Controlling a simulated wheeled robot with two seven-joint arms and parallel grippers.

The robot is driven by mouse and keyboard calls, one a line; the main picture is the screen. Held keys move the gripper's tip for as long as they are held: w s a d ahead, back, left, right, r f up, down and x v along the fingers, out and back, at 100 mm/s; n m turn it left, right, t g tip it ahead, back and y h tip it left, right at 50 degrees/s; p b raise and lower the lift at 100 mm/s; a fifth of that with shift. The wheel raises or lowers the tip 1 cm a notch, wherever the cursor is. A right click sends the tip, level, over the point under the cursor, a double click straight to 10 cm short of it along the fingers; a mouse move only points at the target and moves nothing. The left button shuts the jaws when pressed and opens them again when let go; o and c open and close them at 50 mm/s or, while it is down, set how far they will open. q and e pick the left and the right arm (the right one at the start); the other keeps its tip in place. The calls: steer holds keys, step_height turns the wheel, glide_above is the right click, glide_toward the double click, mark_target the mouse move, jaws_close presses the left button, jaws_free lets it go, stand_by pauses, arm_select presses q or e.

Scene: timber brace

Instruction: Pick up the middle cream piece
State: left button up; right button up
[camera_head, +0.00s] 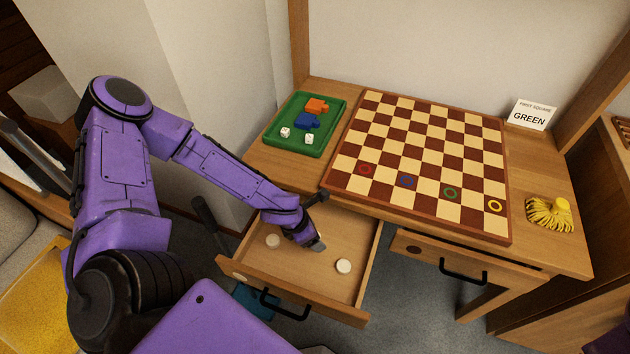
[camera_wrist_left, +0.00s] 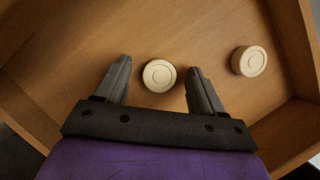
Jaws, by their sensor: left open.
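The open drawer (camera_head: 300,285) holds round cream pieces. One cream piece (camera_head: 273,241) lies at its left and another (camera_head: 343,266) toward its right. My left gripper (camera_head: 318,244) reaches down into the drawer between these two and is open. In the left wrist view, the middle cream piece (camera_wrist_left: 159,75) lies flat between the open fingertips, with a gap on each side. A further cream piece (camera_wrist_left: 249,60) lies to the right, outside the fingers. In the head view my gripper mostly hides the middle piece. My right gripper is not in view.
A checkered board (camera_head: 425,150) with coloured rings lies on the desk above the drawer. A green tray (camera_head: 285,147) holds orange and blue pieces and two dice. A sign (camera_head: 532,114) reads GREEN. A yellow tasselled object (camera_head: 550,214) sits at right. The drawer walls surround my gripper.

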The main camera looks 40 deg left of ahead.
arm_select(q)
steer(key=shift+r, duration=0.1)
steer(key=c, duration=1.1)
steer(key=shift+c, duration=0.2)
